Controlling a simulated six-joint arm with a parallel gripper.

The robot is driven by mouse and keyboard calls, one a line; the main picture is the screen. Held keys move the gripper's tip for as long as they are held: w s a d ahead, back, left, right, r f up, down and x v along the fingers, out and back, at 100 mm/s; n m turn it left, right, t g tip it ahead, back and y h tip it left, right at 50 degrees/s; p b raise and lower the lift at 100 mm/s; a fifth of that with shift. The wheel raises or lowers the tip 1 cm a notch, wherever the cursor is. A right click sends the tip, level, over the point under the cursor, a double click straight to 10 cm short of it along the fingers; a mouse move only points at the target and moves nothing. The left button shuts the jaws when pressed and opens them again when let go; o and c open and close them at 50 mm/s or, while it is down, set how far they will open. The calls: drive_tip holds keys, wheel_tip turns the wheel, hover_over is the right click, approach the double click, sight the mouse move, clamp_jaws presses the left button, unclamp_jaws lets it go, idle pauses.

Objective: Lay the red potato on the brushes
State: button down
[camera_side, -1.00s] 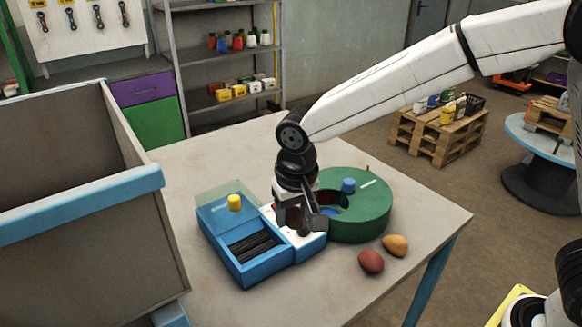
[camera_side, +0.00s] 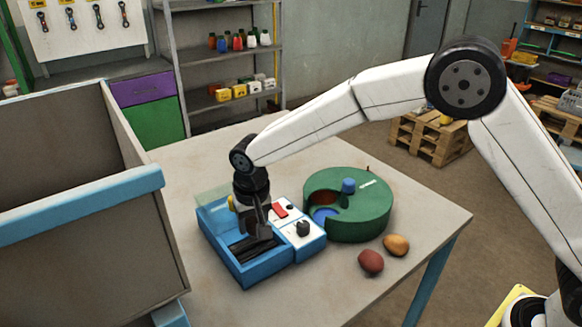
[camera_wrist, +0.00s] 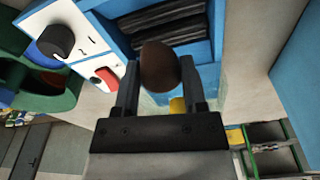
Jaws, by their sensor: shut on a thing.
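My gripper (camera_side: 254,228) hangs over the blue brush box, pointing down. In the wrist view my gripper (camera_wrist: 161,85) is shut on a rounded dark brown potato (camera_wrist: 159,66), held between the two fingers. In the side view the fingers and arm hide this potato. The dark brushes (camera_side: 262,247) lie as rows inside the blue box (camera_side: 247,277); they also show beyond the held potato in the wrist view (camera_wrist: 165,22). Whether the potato touches them I cannot tell. A red potato (camera_side: 371,261) lies on the table at the front right, apart from my gripper.
An orange-yellow potato (camera_side: 396,245) lies beside the red one. A white-topped panel with a red switch (camera_side: 280,210) and black knob (camera_side: 303,228) adjoins the box. A green drum (camera_side: 361,215) stands to the right. A large grey bin (camera_side: 80,240) stands at the left.

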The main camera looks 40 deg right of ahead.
sight(251, 234)
drive_tip(key=shift+w+f, duration=0.2)
drive_tip(key=shift+w+a+f, duration=0.15)
drive_tip(key=shift+w+f, duration=0.1)
drive_tip(key=shift+f, duration=1.6)
drive_tip(key=shift+f, duration=0.1)
drive_tip(key=shift+c, duration=0.7)
unclamp_jaws()
drive_tip(key=r, duration=0.4)
drive_tip(key=s+r, duration=0.1)
drive_tip(key=r, duration=0.7)
drive_tip(key=shift+s+a+r, duration=0.1)
drive_tip(key=shift+s+a, duration=0.05)
drive_tip(key=shift+s, duration=0.1)
